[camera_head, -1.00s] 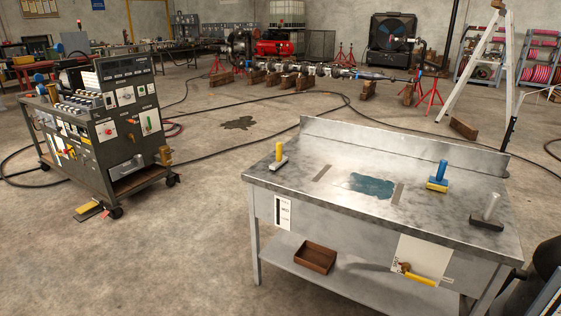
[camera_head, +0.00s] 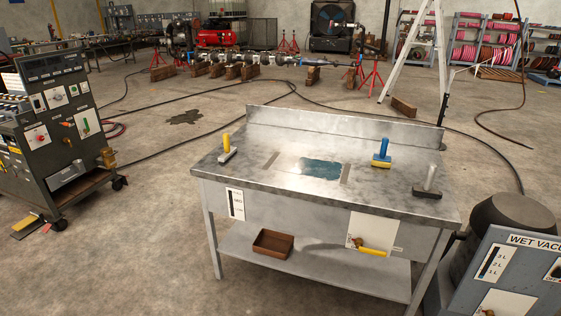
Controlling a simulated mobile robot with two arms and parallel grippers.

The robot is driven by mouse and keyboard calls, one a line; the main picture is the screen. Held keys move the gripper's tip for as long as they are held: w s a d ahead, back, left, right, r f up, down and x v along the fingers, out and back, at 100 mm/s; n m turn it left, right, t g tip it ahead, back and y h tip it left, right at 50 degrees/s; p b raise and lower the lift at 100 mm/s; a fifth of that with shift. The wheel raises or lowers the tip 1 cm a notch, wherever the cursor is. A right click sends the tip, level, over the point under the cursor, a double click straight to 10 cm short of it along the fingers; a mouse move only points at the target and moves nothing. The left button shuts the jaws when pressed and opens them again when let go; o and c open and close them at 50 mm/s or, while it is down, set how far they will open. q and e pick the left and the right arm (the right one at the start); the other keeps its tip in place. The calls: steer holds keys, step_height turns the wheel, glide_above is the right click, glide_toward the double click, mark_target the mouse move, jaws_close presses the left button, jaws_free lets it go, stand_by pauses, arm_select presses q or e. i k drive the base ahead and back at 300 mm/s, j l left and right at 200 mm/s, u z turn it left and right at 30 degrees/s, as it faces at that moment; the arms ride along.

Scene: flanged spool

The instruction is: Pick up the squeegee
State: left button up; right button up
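Three upright-handled tools stand on the metal workbench (camera_head: 250,185), and I cannot tell for sure which is the squeegee. One has a yellow handle and a pale grey base (camera_head: 227,150), near the left end. One has a blue handle and a yellow base (camera_head: 381,156), right of the middle towards the back. One has a grey handle and a dark base (camera_head: 429,184), near the right end. A dark teal, wet-looking patch (camera_head: 321,168) lies on the top between them. Neither of my grippers is in view.
The bench has a raised back edge (camera_head: 340,126) and a lower shelf with a brown box (camera_head: 273,243). A wet vacuum (camera_head: 515,265) stands close by its right end. A wheeled control cart (camera_head: 50,150) is at left.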

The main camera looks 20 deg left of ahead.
mark_target(230, 152)
steer(key=i+j+z, duration=0.1)
steer(key=j, duration=0.25)
steer(key=i+j+z, duration=0.1)
steer(key=j, duration=0.25)
steer(key=i+j+z, duration=0.1)
steer(key=i+j, duration=0.15)
steer(key=j, duration=0.15)
steer(key=i+j+z, duration=0.15)
steer(key=j, duration=0.2)
steer(key=i+j+z, duration=0.1)
steer(key=j, duration=0.3)
steer(key=i+j+z, duration=0.1)
steer(key=j, duration=0.3)
